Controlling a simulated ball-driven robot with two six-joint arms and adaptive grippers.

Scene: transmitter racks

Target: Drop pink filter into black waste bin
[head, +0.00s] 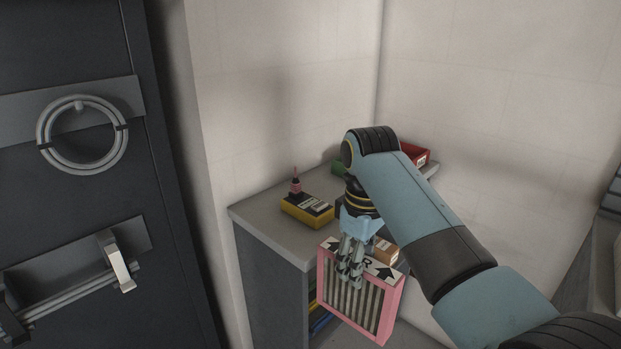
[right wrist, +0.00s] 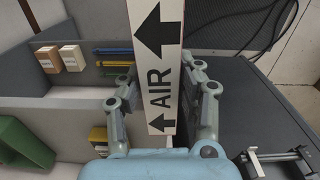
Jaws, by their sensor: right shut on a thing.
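The pink filter (head: 372,306) has a pink frame, grey pleats and a white edge with black arrows. My right gripper (head: 350,278) is shut on its upper edge and holds it upright, beside the front of the grey shelf unit. In the right wrist view the filter's white edge (right wrist: 158,60), lettered AIR, stands between the two fingers (right wrist: 163,85). My left gripper is not in view. I cannot see a black waste bin in either view.
The grey shelf unit (head: 262,218) carries a yellow and black device (head: 308,210), a red-capped bottle (head: 295,185), a small brown box (head: 385,250) and a red bin (head: 420,155).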

